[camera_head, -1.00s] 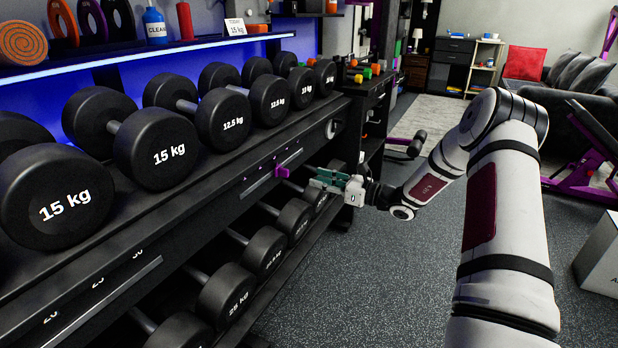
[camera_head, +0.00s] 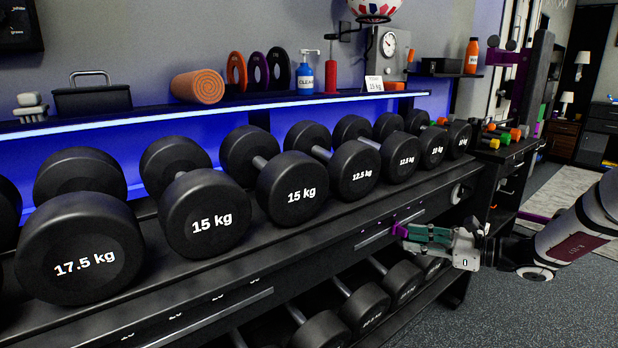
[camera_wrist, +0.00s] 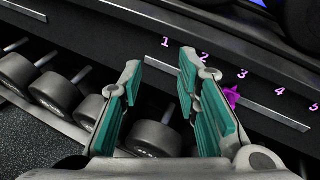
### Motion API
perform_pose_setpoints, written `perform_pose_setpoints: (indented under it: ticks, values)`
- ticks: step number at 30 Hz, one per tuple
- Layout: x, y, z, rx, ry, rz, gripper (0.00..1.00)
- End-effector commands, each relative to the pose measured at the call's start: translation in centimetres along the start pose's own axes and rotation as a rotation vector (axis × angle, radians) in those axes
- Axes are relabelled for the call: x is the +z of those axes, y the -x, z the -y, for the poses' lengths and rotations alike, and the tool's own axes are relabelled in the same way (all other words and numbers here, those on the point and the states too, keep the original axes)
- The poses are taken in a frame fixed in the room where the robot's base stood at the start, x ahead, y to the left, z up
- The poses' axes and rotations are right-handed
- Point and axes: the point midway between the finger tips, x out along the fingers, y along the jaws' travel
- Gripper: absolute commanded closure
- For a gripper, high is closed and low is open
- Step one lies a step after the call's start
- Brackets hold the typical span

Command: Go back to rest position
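My gripper (camera_head: 404,238) has teal finger pads and is beside the front rail of the dumbbell rack. In the wrist view the two fingers (camera_wrist: 159,70) stand apart with nothing between them, so it is open. A purple slider (camera_wrist: 231,96) sits on a metal strip (camera_wrist: 268,114) below the printed numbers 1 to 5, close to the number 3. It appears just to the right of the right finger; contact cannot be told. In the head view the purple slider (camera_head: 397,228) is partly hidden by the fingers.
The rack (camera_head: 330,236) carries rows of black dumbbells on an upper and a lower tier. A shelf (camera_head: 140,118) above holds a rolled orange mat (camera_head: 197,87), a blue bottle (camera_head: 305,78) and other items. Open floor (camera_head: 535,312) lies at the lower right.

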Motion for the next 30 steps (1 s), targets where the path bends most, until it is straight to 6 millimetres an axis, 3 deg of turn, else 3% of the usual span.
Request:
perform_pose_setpoints:
  ticks: [1,6,14,21,30]
  values:
    - [2.3,-0.8,-2.0,0.076,0.07,-0.025,0.7]
    - [7.5,-1.9,-9.0,0.313,0.277,-0.104,0.7]
    - [13.3,-0.2,-19.5,0.646,0.587,-0.212,0.7]
    - [16.3,4.2,-27.9,0.921,0.864,-0.308,0.7]
    - [17.4,12.1,-35.9,1.219,1.199,-0.426,0.7]
